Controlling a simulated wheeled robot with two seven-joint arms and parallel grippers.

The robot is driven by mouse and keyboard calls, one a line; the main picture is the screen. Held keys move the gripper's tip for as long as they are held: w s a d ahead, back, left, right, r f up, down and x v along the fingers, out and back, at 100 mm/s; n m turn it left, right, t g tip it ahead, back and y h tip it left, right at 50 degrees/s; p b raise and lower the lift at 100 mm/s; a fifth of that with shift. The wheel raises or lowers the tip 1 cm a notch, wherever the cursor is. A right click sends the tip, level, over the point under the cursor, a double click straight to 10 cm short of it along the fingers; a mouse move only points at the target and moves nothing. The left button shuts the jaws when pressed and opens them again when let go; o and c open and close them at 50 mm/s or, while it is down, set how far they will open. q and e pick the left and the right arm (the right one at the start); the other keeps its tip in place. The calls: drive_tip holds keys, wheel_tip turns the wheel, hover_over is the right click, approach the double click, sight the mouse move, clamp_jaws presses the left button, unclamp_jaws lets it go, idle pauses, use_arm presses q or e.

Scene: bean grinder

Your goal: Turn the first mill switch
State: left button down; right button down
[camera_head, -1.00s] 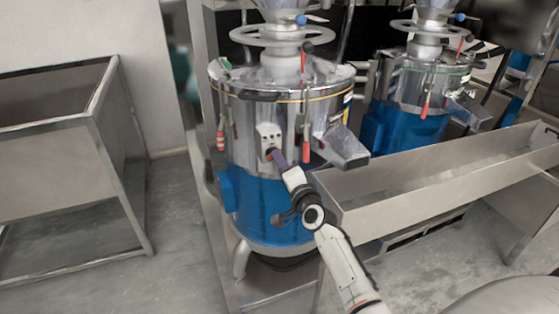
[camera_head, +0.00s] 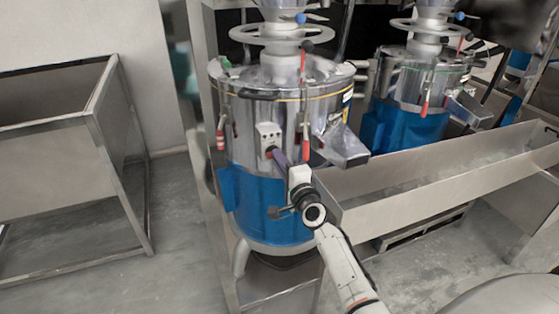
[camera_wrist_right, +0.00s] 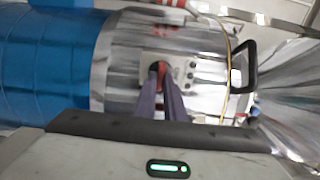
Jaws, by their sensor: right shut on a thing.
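The first mill (camera_head: 262,200) is a steel drum with a blue lower body, left of centre in the head view. A pale switch box (camera_head: 268,132) sits on its front. In the right wrist view the switch box (camera_wrist_right: 185,72) shows small round buttons and a red switch (camera_wrist_right: 161,68). My right gripper (camera_head: 271,152) reaches up to the box. Its two purple-grey fingers (camera_wrist_right: 160,85) are shut on the red switch and hide part of it. My left gripper is not in view.
A steel trough (camera_head: 420,185) runs to the right of the mill. A second mill (camera_head: 405,115) stands behind it. A steel spout (camera_head: 342,146) and red-handled levers (camera_head: 306,138) stick out near the switch box. A steel bin (camera_head: 60,170) stands at left, with floor between.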

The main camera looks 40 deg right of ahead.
drive_tip(key=c, duration=1.8)
unclamp_jaws()
drive_tip(key=shift+c, duration=0.2)
drive_tip(key=shift+s, duration=0.1)
drive_tip(key=v, duration=1)
drive_tip(key=shift+p, duration=0.35)
drive_tip(key=s+a+f+n+g+y, duration=0.45)
drive_tip(key=s+a+f+n, duration=0.45)
drive_tip(key=a+f+n, duration=0.35)
drive_tip(key=s+a+f+n+g+y, duration=0.1)
drive_tip(key=s+a+f+n, duration=0.3)
drive_tip(key=s, duration=0.4)
drive_tip(key=s+a+f+n+g+y, duration=0.1)
drive_tip(key=s+a+f+n+g, duration=0.2)
drive_tip(key=s+a+f+n, duration=0.2)
drive_tip(key=s+f+n, duration=0.1)
drive_tip(key=s, duration=0.2)
drive_tip(key=shift+s+a+f, duration=0.2)
drive_tip(key=shift+s+f, duration=0.15)
